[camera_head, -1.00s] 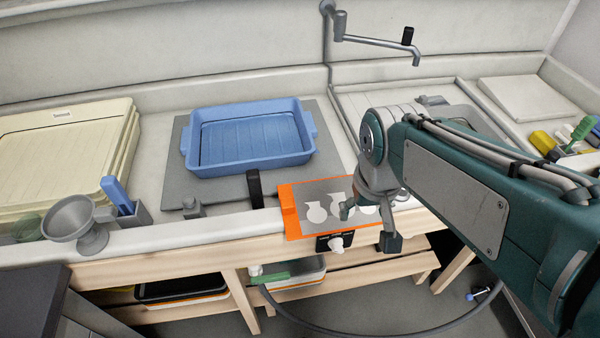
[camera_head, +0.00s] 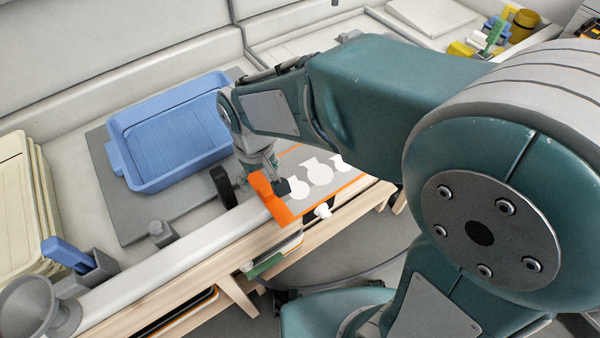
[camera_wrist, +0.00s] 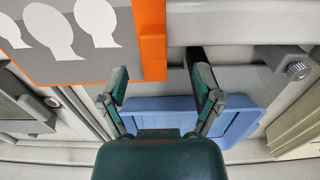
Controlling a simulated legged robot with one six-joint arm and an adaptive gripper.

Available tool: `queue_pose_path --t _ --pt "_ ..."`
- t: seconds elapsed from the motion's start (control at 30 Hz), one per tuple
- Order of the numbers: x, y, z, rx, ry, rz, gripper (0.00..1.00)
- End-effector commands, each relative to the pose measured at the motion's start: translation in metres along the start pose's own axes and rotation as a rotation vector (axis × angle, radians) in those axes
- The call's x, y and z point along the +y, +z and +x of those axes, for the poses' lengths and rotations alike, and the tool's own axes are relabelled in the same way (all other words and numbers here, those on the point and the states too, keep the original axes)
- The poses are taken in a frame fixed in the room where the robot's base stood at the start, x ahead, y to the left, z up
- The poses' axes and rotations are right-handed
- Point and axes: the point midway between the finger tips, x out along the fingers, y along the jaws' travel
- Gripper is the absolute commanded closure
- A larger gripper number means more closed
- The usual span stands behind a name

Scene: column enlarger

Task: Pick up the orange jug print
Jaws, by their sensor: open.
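The orange jug print (camera_head: 310,180) is a grey sheet with white jug shapes, an orange border and a wide orange band at its left end. It lies at the front edge of the bench, partly behind my gripper. My gripper (camera_head: 273,175) is over the print's left end near the orange band. In the wrist view the print (camera_wrist: 70,68) is at upper left, and its orange band reaches toward the space between the open fingers of my gripper (camera_wrist: 161,72). Nothing is held. I cannot tell how far the fingers are above the print.
A blue tray (camera_head: 125,172) stands on a grey board (camera_head: 100,150) behind the print. A dark upright post (camera_head: 222,187) is close to the left of my gripper. A grey funnel (camera_head: 35,308) and a blue-handled tool (camera_head: 68,254) are at the left. A white knob (camera_head: 322,211) is below the print.

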Motion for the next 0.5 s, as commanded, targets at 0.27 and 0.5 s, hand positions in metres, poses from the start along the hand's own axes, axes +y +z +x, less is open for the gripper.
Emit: queue_pose_path --t 0.27,0.5 --pt "0.005 0.004 0.038 -0.006 0.003 -0.001 0.17" --pt "0.005 0.003 0.054 -0.001 0.002 -0.001 0.17"
